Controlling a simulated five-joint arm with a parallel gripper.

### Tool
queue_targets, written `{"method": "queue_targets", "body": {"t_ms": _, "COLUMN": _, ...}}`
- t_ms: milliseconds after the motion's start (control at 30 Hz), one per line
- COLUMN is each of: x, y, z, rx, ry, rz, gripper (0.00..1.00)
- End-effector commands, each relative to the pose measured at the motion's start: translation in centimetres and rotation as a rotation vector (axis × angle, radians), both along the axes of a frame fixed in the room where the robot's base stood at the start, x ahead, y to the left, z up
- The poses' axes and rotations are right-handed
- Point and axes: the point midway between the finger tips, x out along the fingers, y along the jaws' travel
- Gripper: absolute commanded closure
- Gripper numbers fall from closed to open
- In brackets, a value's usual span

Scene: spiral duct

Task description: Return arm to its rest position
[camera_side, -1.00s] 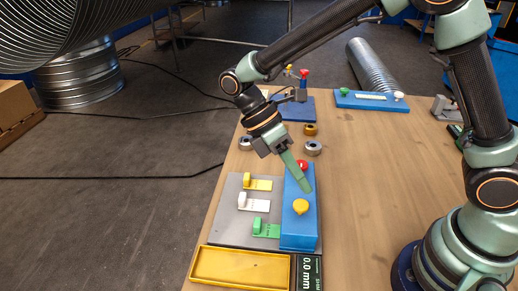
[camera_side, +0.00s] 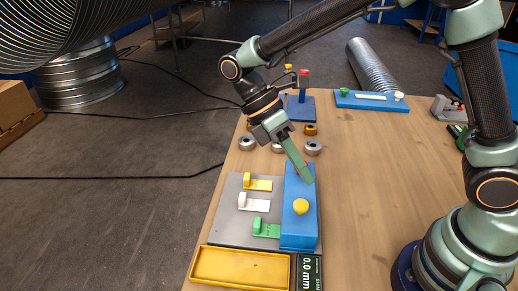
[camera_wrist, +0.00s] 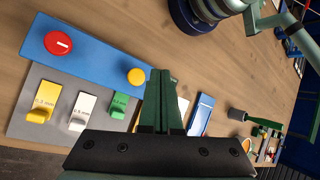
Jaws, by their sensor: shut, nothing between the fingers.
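My gripper (camera_side: 309,179) is shut and empty. In the side view it hangs above the blue block (camera_side: 299,226), with its fingertips pointing down and to the right. In the wrist view the closed fingers (camera_wrist: 160,76) show at the centre bottom. The blue block carries a yellow knob (camera_side: 300,206). Its red button (camera_wrist: 58,43) shows in the wrist view and is mostly hidden behind my fingers in the side view.
Yellow, white and green tabs (camera_side: 266,229) stand on a grey plate (camera_side: 228,225). A yellow tray (camera_side: 240,267) lies in front. Metal rings (camera_side: 247,143), a blue stand and a silver duct (camera_side: 371,66) are farther back. The table's right middle is clear.

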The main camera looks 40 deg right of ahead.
Motion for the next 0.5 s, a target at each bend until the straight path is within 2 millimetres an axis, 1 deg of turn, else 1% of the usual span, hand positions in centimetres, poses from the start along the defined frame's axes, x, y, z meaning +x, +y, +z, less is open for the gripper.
{"method": "queue_targets", "body": {"t_ms": 167, "x": 0.4, "y": -1.2, "z": 1.3, "rx": 0.006, "ry": -0.115, "rz": -0.099, "gripper": 1.0}}
{"method": "queue_targets", "body": {"t_ms": 500, "x": 0.8, "y": -6.0, "z": 5.0, "rx": 0.035, "ry": -0.547, "rz": -0.539, "gripper": 1.0}}
